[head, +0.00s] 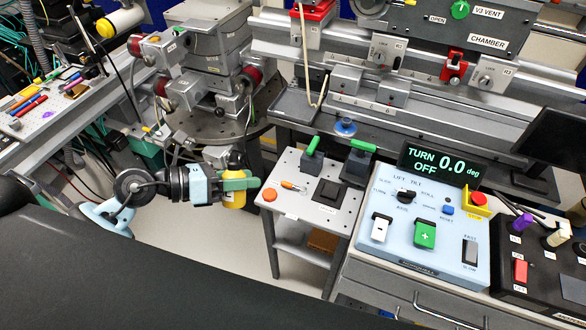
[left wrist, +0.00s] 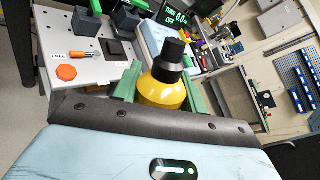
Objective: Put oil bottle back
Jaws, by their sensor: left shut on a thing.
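The oil bottle is yellow with a black cap. In the head view the oil bottle (head: 234,198) is upright between the green fingers of my left gripper (head: 240,181), left of the small grey side table and apart from it. In the left wrist view the bottle (left wrist: 163,92) stands between the two green fingers, with its lower part hidden behind the dark edge of my gripper. My left gripper is shut on the bottle. My right gripper is in neither view.
The small side table (head: 292,214) holds a black square tray (head: 329,192), an orange cap (head: 269,195), a screwdriver (head: 292,186) and green-handled blocks. The blue control panel (head: 405,262) stands to its right. The instrument stand (head: 212,123) is behind my gripper. Open floor lies below it.

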